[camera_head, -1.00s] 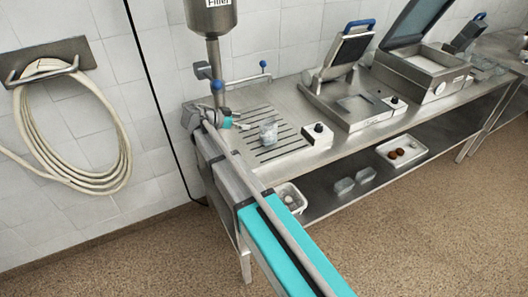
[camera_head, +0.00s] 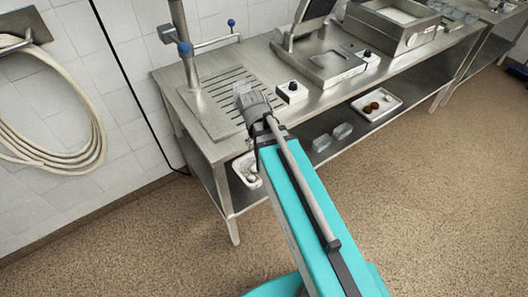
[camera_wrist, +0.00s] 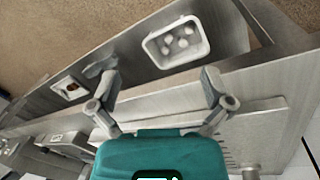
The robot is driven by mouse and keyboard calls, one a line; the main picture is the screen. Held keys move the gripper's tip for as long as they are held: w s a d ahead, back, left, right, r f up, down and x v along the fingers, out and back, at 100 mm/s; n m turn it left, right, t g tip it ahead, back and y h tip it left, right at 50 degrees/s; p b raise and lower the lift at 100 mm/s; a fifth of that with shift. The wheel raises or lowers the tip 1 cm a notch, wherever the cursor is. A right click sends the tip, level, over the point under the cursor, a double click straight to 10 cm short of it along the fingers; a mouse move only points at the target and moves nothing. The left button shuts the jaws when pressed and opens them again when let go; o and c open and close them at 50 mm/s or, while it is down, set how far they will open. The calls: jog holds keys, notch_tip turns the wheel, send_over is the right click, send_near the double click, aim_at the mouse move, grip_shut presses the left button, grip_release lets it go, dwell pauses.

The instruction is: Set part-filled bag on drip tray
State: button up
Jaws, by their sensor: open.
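Slots of the drip tray (camera_wrist: 240,140) show at the lower right there. I cannot make out the bag in the wrist view.
A white tub (camera_head: 244,171) of pale items stands on the lower shelf; it also shows in the wrist view (camera_wrist: 150,49). A control box (camera_head: 292,92) and a sealing machine (camera_head: 325,68) stand right of the drip tray. A filler column (camera_head: 187,65) rises at the tray's back left.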

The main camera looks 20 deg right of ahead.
jog(key=s+n+y, duration=0.1)
jog(key=s, duration=0.2)
jog(key=shift+s+a+f+n+y, duration=0.1)
jog(key=shift+a+n+y, duration=0.1)
jog(key=shift+n+y, duration=0.2)
dwell(2.0)
